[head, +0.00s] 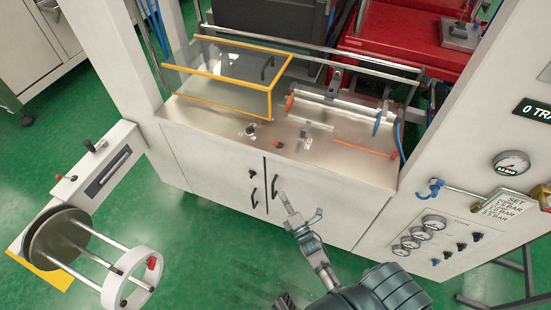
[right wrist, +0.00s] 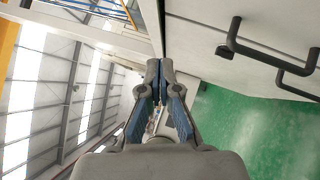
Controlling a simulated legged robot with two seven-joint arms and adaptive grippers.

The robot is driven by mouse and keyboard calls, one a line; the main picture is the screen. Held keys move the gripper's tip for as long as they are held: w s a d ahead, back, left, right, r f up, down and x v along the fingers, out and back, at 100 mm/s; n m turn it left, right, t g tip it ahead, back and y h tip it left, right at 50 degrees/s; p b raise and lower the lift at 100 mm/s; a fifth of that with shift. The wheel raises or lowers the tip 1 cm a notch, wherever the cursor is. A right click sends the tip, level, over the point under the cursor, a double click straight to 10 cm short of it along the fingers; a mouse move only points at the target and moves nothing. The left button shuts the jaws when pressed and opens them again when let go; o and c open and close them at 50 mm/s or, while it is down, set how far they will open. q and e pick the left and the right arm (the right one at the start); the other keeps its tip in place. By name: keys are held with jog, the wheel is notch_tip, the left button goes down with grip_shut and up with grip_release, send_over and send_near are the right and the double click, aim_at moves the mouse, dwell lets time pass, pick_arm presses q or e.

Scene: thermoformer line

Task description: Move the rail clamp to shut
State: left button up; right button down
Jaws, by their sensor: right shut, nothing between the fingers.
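My right gripper (head: 285,197) is in front of the cabinet doors, below the bed and well apart from that bracket. In the right wrist view its fingers (right wrist: 160,68) are together with nothing between them. The rail clamp cannot be made out in the right wrist view. My left gripper cannot be made out.
A clear guard with a yellow frame (head: 232,75) stands on the bed's left half. Black door handles (head: 274,187) are close to my right gripper. A gauge panel (head: 425,235) is at right and a roll stand (head: 65,240) at left. Green floor is free in front.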

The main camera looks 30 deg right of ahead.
aim_at(277, 144)
pick_arm(q)
jog(key=shift+s+a+f+p, duration=0.1)
jog(key=shift+s+f+p, duration=0.15)
jog(key=shift+s, duration=0.35)
jog(key=shift+s+a+f+p, duration=0.1)
jog(key=shift+s+f+p, duration=0.15)
jog(key=shift+s, duration=0.3)
jog(key=shift+s+a+f+p, duration=0.1)
jog(key=shift+s+f+p, duration=0.15)
jog(key=shift+s, duration=0.35)
pick_arm(e)
jog(key=shift+w+d+r+n+t, duration=0.35)
jog(key=shift+w+d+r+n, duration=0.15)
jog(key=shift+w+r, duration=1.45)
jog(key=shift+w+d+r+n+t, duration=0.35)
jog(key=shift+w+d+r, duration=0.1)
jog(key=shift+w+r, duration=1.5)
jog(key=shift+w+d+r+n+t, duration=0.3)
jog(key=shift+w+d+r+n, duration=0.2)
jog(key=shift+w+r, duration=1.45)
jog(key=shift+s+r, duration=0.2)
jog(key=shift+s, duration=0.05)
pick_arm(q)
jog(key=shift+w+r, duration=0.1)
